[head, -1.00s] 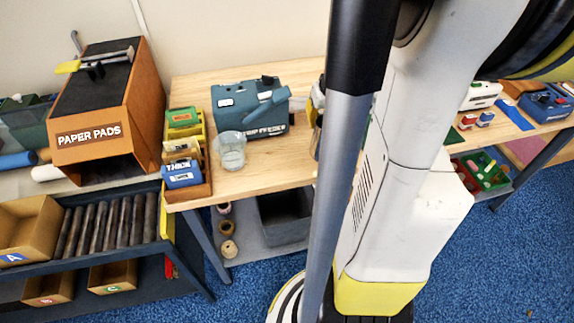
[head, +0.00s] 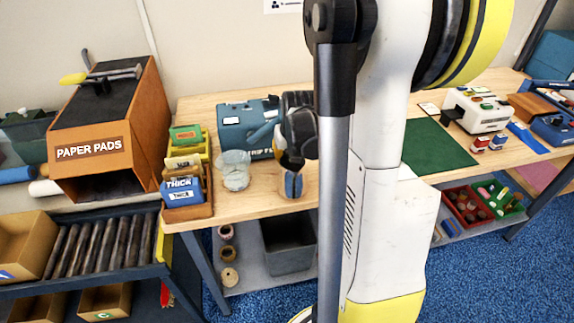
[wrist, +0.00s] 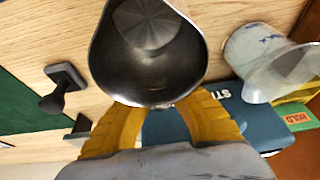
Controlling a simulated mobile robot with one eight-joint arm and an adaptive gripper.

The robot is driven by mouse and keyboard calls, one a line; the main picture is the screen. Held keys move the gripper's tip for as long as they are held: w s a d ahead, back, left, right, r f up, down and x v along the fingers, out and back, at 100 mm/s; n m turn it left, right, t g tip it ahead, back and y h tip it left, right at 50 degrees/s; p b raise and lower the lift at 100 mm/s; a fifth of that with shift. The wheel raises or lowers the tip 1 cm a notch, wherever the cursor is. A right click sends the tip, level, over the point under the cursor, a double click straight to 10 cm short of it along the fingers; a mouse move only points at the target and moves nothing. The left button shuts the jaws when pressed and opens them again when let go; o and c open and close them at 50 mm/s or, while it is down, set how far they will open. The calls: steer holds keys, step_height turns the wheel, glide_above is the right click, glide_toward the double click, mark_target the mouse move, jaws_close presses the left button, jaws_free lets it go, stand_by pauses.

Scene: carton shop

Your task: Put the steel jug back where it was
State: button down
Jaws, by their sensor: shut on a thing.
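The steel jug (wrist: 150,60) shows large in the wrist view, its open mouth toward the camera and its inside empty. In the head view a small grey part of the jug (head: 292,184) shows just below my gripper (head: 291,162), over the front of the wooden table. The yellow fingers of my gripper (wrist: 162,112) are shut on the jug's near side in the wrist view. I cannot tell whether the jug's base touches the table. The arm column hides part of the table to its right.
An orange pad rack (head: 186,210) stands further left. A green mat (head: 432,146) lies right of my column. A dark knobbed tool (wrist: 62,90) lies on the wood.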

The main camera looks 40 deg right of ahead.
steer(key=shift+f, duration=0.6)
steer(key=shift+f, duration=0.2)
steer(key=c, duration=1.6)
jaws_free()
steer(key=shift+r, duration=0.15)
